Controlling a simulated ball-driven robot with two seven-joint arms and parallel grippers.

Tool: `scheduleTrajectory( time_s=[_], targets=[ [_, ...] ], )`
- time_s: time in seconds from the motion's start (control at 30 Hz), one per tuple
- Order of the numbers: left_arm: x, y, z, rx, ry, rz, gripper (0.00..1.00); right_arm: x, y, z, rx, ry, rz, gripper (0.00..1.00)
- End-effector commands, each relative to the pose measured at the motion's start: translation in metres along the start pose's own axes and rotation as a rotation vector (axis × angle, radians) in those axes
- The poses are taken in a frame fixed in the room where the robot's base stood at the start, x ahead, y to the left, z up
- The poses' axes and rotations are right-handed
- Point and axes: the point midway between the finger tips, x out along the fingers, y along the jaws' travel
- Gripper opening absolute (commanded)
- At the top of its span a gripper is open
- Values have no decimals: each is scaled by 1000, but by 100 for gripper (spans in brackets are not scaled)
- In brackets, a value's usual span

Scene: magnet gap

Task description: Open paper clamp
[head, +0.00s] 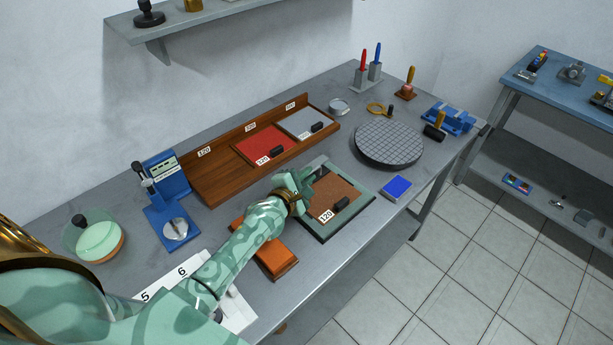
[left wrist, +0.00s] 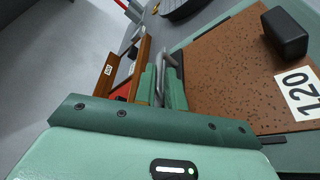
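The sanding plate (head: 361,217) lies on the bench, a dark green frame with a brown sheet (head: 335,190) marked 120 and a black block on it. In the left wrist view the brown sheet (left wrist: 225,70) fills the right side. My left gripper (head: 306,177) is at the plate's far left edge. In the left wrist view my left gripper's green fingers (left wrist: 164,88) stand close together on both sides of a grey metal clamp bar (left wrist: 160,78), with little or no gap. The rest of the clamp is hidden by the gripper. My right gripper is in neither view.
A wooden rack (head: 215,182) with red and grey sheets stands behind the plate. An orange block (head: 277,258) lies under my left forearm's right side. A blue pad (head: 397,188), a round grid plate (head: 389,145) and a blue press (head: 168,190) stand nearby.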

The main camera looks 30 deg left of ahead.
Motion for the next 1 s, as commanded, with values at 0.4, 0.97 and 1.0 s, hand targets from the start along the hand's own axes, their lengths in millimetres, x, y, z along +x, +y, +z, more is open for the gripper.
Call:
scheduleTrajectory(
  time_s=[0.4,0.97,1.0],
  targets=[
    [1,12,-1,-107,-2,-37,0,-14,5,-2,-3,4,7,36],
    [6,31,-17,-575,-12,-217,0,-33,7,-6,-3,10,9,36],
    [7,32,-18,-611,-12,-231,0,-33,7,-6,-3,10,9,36]
  ],
)
